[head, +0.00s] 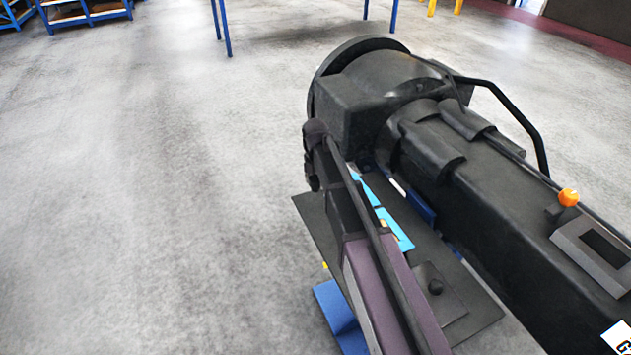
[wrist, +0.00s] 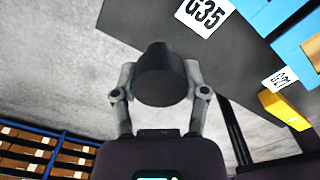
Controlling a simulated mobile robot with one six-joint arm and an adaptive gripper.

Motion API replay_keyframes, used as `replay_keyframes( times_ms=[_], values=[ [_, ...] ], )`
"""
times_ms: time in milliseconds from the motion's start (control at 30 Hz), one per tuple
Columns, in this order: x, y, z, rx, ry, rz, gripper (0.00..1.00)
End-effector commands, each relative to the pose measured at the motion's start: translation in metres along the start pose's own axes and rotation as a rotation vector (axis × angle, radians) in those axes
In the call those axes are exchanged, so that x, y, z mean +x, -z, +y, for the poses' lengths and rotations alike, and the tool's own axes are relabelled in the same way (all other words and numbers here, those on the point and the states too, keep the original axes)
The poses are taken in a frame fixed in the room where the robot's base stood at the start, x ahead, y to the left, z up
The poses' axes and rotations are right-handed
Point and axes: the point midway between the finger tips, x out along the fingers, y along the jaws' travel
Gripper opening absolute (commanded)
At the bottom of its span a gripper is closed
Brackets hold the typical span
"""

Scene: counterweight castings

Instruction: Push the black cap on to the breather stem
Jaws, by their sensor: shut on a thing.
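The black cap (wrist: 160,78) is a short dark cylinder in the wrist view. My gripper (wrist: 159,82) is shut on it, with one grey finger on each side. The cap is in front of the pale floor, beside the edge of a dark board (wrist: 215,62); I see no contact between them. I cannot make out the breather stem in either view. In the head view my gripper and the cap cannot be made out behind the dark arm parts.
The dark board also shows in the head view (head: 312,213), with light-blue pieces (head: 398,229) on it. A G35 label (wrist: 203,14), a light-blue block (wrist: 285,40) and a yellow piece (wrist: 284,109) are at the right. Open floor (head: 150,200) lies left.

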Motion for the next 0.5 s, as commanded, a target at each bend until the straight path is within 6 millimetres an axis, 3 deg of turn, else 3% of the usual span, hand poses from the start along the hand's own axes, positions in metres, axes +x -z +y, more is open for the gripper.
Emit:
replay_keyframes(
  times_ms=[500],
  values=[
    [0.038,0.000,0.000,0.000,0.000,0.000,0.24]
  ],
)
